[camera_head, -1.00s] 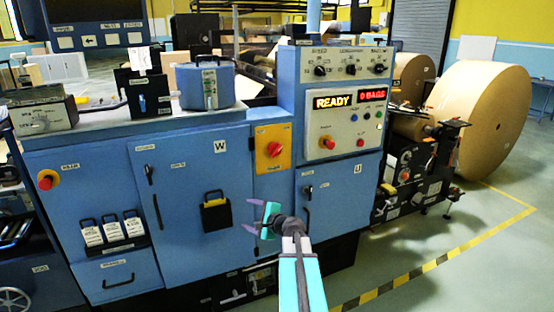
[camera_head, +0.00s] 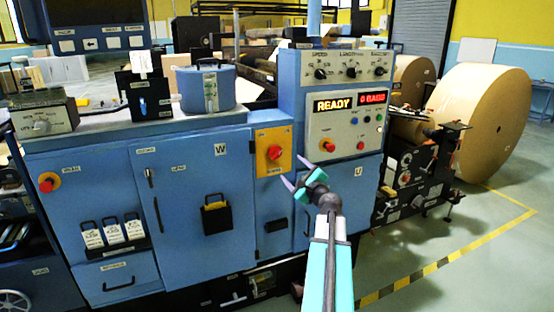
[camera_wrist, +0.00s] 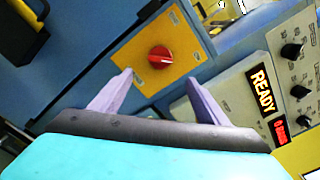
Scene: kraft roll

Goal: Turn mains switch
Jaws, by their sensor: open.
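The mains switch is a red rotary knob (camera_head: 275,153) on a yellow plate (camera_head: 264,138) on the blue machine front. In the wrist view the red knob (camera_wrist: 160,57) lies ahead of the fingertips, roughly between them, with the yellow plate (camera_wrist: 180,35) around it. My gripper (camera_head: 297,170) is open and empty, a little below and right of the knob in the head view. In the wrist view its two purple fingers (camera_wrist: 164,80) are spread apart, and no contact with the knob shows.
The control panel (camera_head: 345,122) with a lit READY display (camera_head: 334,104) is right of the switch. Another red knob on a yellow disc (camera_head: 47,183) is at far left. A black pocket (camera_head: 216,215) juts from the door. Paper rolls (camera_head: 490,115) stand at right.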

